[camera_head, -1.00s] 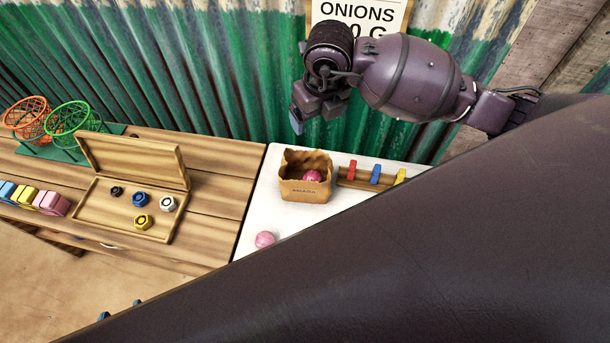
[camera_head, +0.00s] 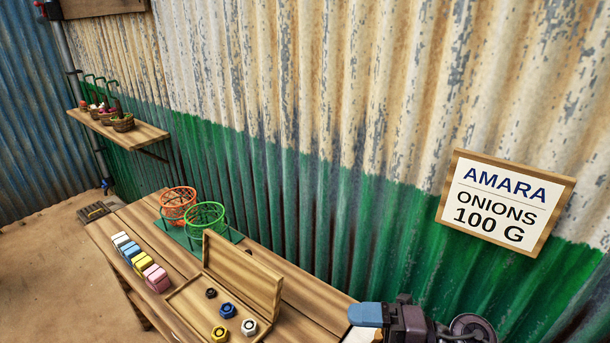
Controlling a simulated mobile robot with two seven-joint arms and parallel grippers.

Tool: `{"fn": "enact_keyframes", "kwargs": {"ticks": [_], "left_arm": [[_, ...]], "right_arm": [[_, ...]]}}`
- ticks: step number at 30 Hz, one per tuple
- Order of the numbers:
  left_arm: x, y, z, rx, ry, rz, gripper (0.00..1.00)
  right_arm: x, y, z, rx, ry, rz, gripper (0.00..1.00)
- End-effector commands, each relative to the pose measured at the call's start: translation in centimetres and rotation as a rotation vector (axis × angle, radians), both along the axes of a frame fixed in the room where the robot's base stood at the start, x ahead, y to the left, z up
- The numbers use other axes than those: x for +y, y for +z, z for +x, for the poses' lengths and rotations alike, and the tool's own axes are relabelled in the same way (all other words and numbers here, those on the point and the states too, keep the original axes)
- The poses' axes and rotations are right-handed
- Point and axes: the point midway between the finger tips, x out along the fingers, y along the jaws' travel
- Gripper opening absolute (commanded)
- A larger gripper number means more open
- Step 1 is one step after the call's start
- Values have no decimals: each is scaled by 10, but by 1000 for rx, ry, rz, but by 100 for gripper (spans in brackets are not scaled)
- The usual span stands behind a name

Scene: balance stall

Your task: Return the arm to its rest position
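My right gripper (camera_head: 367,315) shows at the bottom edge, right of the middle, with a blue fingertip pointing left. Part of its dark purple arm (camera_head: 470,328) is cut off by the lower frame edge. I see the gripper from the side, so its opening is not clear. No object shows in it. It is in front of the right end of the wooden table (camera_head: 310,290), close to a small patch of white surface (camera_head: 362,335). My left gripper is not in view.
An open wooden box (camera_head: 180,303) holds several weights. Blocks in several colours (camera_head: 143,265) lie to its left. An orange basket (camera_head: 178,203) and a green basket (camera_head: 205,216) stand behind it. A sign (camera_head: 505,208) reading "AMARA ONIONS 100 G" hangs on the corrugated wall. A shelf (camera_head: 120,132) is far left.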

Motion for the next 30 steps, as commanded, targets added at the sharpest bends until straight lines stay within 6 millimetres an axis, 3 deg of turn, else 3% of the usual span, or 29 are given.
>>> {"fn": "enact_keyframes", "kwargs": {"ticks": [3,7,11,13,18,22,25,30], "left_arm": [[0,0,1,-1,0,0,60],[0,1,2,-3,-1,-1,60],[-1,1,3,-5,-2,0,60],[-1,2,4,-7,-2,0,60],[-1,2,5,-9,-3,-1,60],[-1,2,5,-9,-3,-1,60],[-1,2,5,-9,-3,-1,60],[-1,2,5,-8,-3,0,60]], "right_arm": [[-14,7,10,108,-208,249,86],[-45,1,25,245,-471,467,86],[-87,-28,32,419,-756,629,86],[-111,-51,29,528,-912,694,86],[-160,-124,0,836,-1268,785,86],[-180,-173,-36,1061,-1461,801,86],[-185,-197,-58,1187,-1546,797,86],[-187,-214,-76,1284,-1599,791,86]]}}
